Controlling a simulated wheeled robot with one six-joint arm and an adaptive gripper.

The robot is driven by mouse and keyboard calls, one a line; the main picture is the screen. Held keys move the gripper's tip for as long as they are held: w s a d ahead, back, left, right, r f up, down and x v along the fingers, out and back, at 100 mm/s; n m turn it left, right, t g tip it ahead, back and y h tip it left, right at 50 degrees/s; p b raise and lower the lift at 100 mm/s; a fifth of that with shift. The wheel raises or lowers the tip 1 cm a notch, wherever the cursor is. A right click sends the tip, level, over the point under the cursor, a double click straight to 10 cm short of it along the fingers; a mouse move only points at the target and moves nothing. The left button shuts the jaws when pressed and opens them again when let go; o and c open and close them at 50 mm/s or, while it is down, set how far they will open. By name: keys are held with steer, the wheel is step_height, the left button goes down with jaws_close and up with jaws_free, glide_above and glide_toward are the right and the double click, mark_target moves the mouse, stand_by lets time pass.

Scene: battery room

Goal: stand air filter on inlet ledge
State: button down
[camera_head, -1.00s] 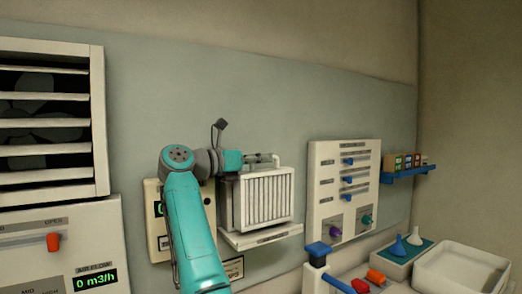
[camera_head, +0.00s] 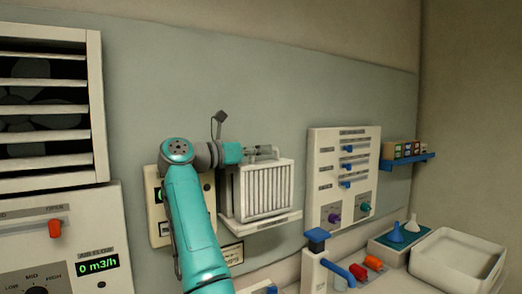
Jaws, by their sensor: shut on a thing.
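The air filter (camera_head: 264,192), a white framed block with upright pleats, stands upright at the inlet ledge (camera_head: 262,226), a pale shelf on the wall panel. The filter's lower edge is at or just above the ledge; I cannot tell whether it touches. My gripper (camera_head: 268,153) reaches in from the left at the filter's top and is shut on it. The fingertips are small in this view, and the inlet behind the filter is mostly hidden.
A louvred vent (camera_head: 45,110) and a control panel with a red lever (camera_head: 55,229) are at left. A slider panel (camera_head: 342,180) is right of the filter. A blue shelf (camera_head: 408,161), funnels (camera_head: 396,232), a white tray (camera_head: 458,260) and a blue-topped post (camera_head: 316,240) stand farther right.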

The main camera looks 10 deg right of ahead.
steer(key=shift+f, duration=0.25)
steer(key=c, duration=1.1)
jaws_free()
steer(key=shift+a, duration=0.1)
